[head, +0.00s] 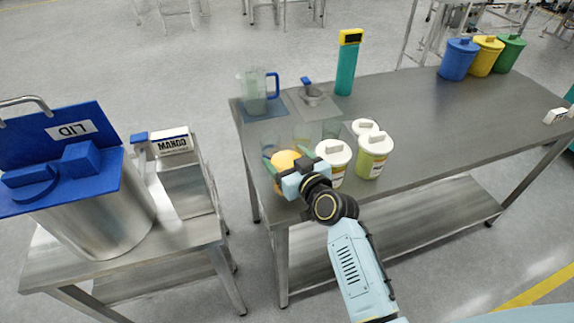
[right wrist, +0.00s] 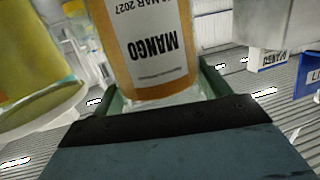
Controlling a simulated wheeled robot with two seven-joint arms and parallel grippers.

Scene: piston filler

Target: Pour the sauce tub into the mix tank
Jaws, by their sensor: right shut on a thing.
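The sauce tub (head: 285,160) is orange. In the right wrist view its white label (right wrist: 150,45) reads MANGO, upside down in the picture. My right gripper (head: 288,172) is shut on the tub at the near left end of the long table, with its green fingers on either side; I cannot tell whether the tub touches the table. The steel mix tank (head: 110,225) stands on the lower table at the left. Blue lid parts (head: 70,175) cover its top, and a blue panel marked LID (head: 70,130) rises behind. I see no open mouth. My left gripper is out of view.
Lidded white and green tubs (head: 375,157) stand close right of the gripper, with clear cups behind. A MANGO-labelled bin (head: 172,143) is beside the tank. A gap separates the tables.

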